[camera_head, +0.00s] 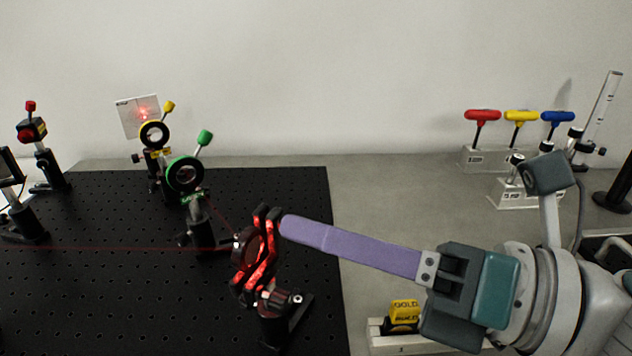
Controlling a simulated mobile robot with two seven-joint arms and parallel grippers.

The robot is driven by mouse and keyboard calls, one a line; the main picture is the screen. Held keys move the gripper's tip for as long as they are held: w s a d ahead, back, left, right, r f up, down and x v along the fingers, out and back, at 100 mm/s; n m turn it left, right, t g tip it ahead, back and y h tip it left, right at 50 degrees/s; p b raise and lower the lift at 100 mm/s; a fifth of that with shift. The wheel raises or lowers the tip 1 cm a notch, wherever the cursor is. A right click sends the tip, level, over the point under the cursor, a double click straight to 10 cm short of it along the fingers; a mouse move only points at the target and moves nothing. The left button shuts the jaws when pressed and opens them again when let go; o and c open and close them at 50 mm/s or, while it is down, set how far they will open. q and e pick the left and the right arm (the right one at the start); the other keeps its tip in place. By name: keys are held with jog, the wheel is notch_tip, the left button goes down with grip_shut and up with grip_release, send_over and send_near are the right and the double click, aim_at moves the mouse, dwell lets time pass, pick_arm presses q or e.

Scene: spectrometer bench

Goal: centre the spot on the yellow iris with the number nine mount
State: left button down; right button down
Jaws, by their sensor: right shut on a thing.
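The yellow iris (145,133) is a ring with a yellow lever on a post at the back left. A red spot (143,113) glows on the white card (126,115) behind it, above and left of its opening. The red mount (264,262) holds a round optic at the board's front right; I cannot read a number on it. My right gripper (285,226) comes in from the right with its lavender finger's tip at the mount's back. It is shut at the mount, apparently on an adjuster knob, which the finger hides. My left gripper is out of view.
A green iris (185,174) stands between mount and yellow iris. A thin red beam (120,248) crosses the black board (110,300) from the left. Red, yellow and blue T-handled tools (521,117) stand at the back right. A yellow box (404,313) sits below my right arm.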

dwell(0.3)
jog(key=c, duration=0.8)
grip_release()
jog(key=shift+o, duration=0.2)
jog(key=b+v, duration=0.2)
jog(key=v, duration=0.8)
jog(key=shift+b, duration=0.3)
